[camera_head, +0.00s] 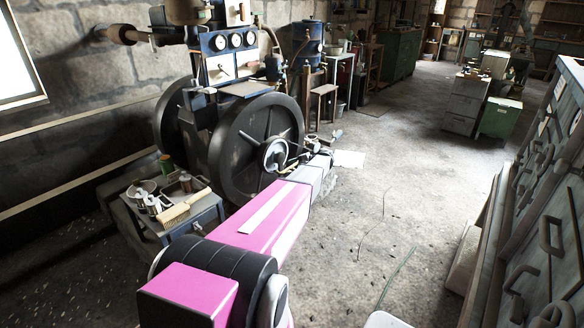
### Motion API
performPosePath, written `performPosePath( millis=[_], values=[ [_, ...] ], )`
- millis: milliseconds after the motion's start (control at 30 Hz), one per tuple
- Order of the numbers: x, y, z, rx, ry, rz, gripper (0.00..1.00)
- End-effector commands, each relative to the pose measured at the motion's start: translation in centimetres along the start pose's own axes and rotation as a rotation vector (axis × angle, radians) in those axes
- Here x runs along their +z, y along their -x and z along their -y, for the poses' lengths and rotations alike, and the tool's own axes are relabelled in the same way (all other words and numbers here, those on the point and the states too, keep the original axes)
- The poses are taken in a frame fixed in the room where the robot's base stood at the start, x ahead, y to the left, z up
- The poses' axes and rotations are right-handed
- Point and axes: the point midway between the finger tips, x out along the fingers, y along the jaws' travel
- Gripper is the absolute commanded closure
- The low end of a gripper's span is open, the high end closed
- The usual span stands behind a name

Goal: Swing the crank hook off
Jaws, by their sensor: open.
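The engine (222,70) stands at the left against the stone wall, with a large dark flywheel (240,145) on its near side. A small light-rimmed wheel (273,154) sits in front of the flywheel, beside the end of my arm. My pink arm reaches forward from the bottom of the picture, and my gripper (322,140) is at its far end, just right of the flywheel. The gripper looks small and is open. I cannot single out the crank hook; it is too small or hidden near the gripper and flywheel. I cannot tell whether the gripper touches anything.
A small side table (205,217) with cans and a brush (184,206) stands left of my arm. A grey cabinet front with handles (545,220) runs along the right. A green box (498,118) stands at the back right. The floor between is mostly clear.

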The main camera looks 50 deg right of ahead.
Motion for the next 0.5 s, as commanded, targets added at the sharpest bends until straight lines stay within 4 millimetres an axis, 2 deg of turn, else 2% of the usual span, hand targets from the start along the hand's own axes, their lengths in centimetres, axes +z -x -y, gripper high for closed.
performPosePath(
  millis=[500],
  values=[
    [-0.1,2.9,-1.5,0.001,-0.002,-0.003,0.48]
  ],
)
